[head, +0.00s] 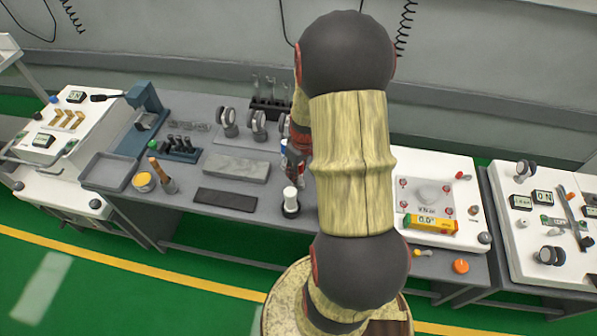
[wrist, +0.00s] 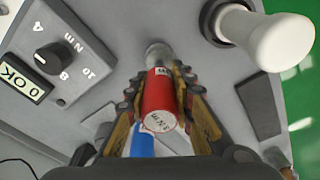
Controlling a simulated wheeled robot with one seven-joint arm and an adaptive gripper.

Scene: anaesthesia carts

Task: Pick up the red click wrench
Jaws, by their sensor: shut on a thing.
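The red click wrench (wrist: 158,92) shows in the wrist view as a red cylinder with a white, printed end face and a grey metal part at its far end. My gripper (wrist: 161,84) is shut on it, with one finger on each side. The wrench's end face points toward the wrist camera. Whether the wrench is clear of its support cannot be told. In the head view my arm hides most of the gripper and the wrench.
A blue cylinder (wrist: 143,143) is just below the red wrench. A white-topped post (wrist: 278,38) stands close on the right; it also shows in the head view (head: 291,199). A dial panel (wrist: 62,62) is at left. The bench (head: 180,205) holds several tools and trays.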

